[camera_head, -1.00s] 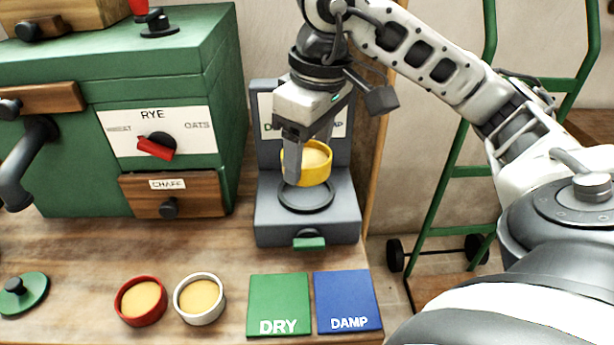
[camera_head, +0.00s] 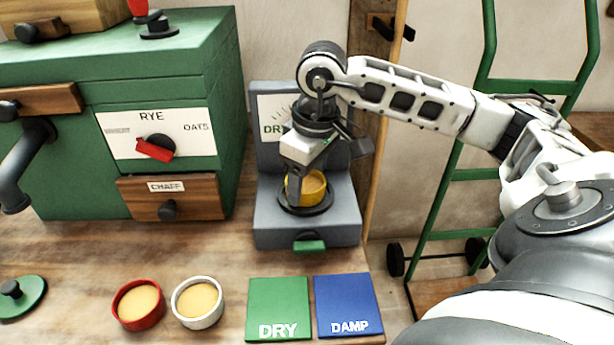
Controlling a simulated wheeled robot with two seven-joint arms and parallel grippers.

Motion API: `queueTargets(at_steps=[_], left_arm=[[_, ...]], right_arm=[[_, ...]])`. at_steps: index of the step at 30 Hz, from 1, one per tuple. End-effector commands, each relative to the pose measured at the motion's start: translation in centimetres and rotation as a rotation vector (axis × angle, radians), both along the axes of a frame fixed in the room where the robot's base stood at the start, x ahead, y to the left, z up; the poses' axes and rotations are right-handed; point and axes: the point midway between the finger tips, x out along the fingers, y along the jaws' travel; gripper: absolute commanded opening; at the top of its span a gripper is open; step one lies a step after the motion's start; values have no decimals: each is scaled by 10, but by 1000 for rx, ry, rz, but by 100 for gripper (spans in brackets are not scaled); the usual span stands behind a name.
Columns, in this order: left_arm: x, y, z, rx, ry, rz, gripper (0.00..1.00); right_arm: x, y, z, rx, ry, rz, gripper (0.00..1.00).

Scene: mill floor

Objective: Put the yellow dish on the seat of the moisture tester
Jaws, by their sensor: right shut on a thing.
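The yellow dish (camera_head: 313,191), filled with something pale tan, is at the round dark seat (camera_head: 305,209) of the grey moisture tester (camera_head: 343,222). It looks level and appears to rest on the seat or just above it; I cannot tell which. My right gripper (camera_head: 306,190) comes down from above and is shut on the dish's rim, one finger showing on its left side. The gripper and wrist hide part of the dish and the tester's dial. My left gripper is out of view.
A red dish (camera_head: 138,318) and a white dish (camera_head: 198,324) stand at the front of the bench. Green DRY (camera_head: 278,300) and blue DAMP (camera_head: 347,296) plates lie before the tester. A green mill (camera_head: 222,120) stands close on the left. A green hand truck (camera_head: 452,190) is at right.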

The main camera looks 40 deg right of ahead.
Motion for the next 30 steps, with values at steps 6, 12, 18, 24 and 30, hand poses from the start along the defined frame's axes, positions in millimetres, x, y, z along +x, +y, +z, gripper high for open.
queueTargets(at_steps=[6, 12, 18, 24, 30], left_arm=[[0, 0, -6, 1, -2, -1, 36], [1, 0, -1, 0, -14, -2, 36], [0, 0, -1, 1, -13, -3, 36], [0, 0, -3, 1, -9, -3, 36], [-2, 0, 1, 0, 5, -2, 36]], right_arm=[[0, 0, -6, 0, -1, -1, 32], [0, 0, -8, 0, 3, -1, 82], [0, -2, -10, -5, 5, -5, 82], [0, -3, -10, -7, 7, -7, 82], [0, -3, 8, -6, 3, -8, 82]])
